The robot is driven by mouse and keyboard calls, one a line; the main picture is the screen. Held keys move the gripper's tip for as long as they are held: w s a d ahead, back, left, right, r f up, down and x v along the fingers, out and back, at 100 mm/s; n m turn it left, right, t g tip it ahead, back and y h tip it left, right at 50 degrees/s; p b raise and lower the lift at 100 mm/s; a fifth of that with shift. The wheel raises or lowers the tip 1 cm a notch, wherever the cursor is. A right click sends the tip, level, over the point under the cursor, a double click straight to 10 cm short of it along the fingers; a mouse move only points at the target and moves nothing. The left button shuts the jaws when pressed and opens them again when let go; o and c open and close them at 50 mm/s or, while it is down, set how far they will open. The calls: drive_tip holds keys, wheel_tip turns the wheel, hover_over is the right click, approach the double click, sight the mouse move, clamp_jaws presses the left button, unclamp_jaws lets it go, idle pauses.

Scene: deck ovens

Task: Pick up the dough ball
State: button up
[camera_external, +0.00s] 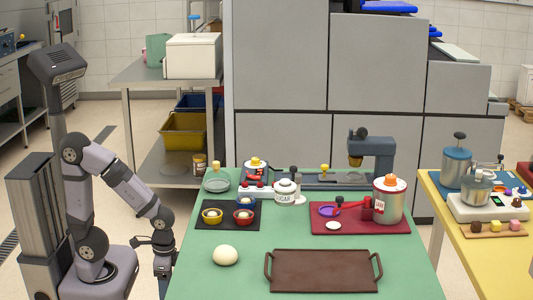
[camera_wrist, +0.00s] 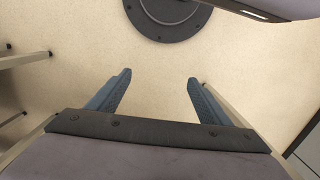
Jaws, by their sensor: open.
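The dough ball (camera_external: 225,256) is a pale, cream-coloured, smooth round lump. It lies on the green table (camera_external: 205,281) near its front left, to the left of a brown tray. My gripper (camera_external: 163,270) hangs pointing down beside the table's left edge, left of the dough ball and apart from it. In the wrist view my gripper (camera_wrist: 157,82) shows two blue-grey fingers spread wide with nothing between them. The dough ball is not in the wrist view, which shows mostly beige floor.
The brown tray (camera_external: 322,252) with two handles lies right of the dough ball. A black mat (camera_external: 214,224) with small bowls lies behind it. Green tabletop around the dough ball is clear.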

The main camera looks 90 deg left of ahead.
sight(227, 245)
wheel_tip(227, 245, up, 26)
drive_tip(key=s+n+g+h+p, duration=0.1)
drive_tip(key=n+g+p, duration=0.35)
drive_tip(key=p, duration=1.65)
drive_tip(key=w+d+n+h, duration=0.1)
drive_tip(key=w+n+h, duration=0.1)
drive_tip(key=w, duration=0.1)
drive_tip(key=w+d+n+t+h, duration=0.1)
drive_tip(key=w+d+n+h, duration=0.1)
drive_tip(key=w, duration=0.1)
drive_tip(key=w+d+n+h+p, duration=0.1)
drive_tip(key=w+d+n+h, duration=0.1)
drive_tip(key=w, duration=0.1)
drive_tip(key=shift+d+n, duration=0.2)
drive_tip(key=shift+n, duration=0.15)
drive_tip(key=w+n+t+h, duration=0.1)
drive_tip(key=w, duration=0.2)
drive_tip(key=w+n+t+h+p, duration=0.1)
drive_tip(key=w+n+h, duration=0.1)
drive_tip(key=w, duration=0.2)
drive_tip(key=w+n+t+h, duration=0.2)
drive_tip(key=w, duration=0.2)
drive_tip(key=shift+a+r, duration=0.25)
drive_tip(key=shift+r, duration=0.1)
drive_tip(key=shift+w+a+n+h, duration=0.1)
drive_tip(key=shift+w+n+h, duration=0.35)
drive_tip(key=shift+w, duration=0.2)
drive_tip(key=shift+p+x, duration=1.3)
drive_tip(key=shift+x, duration=2.35)
drive_tip(key=c, duration=1.1)
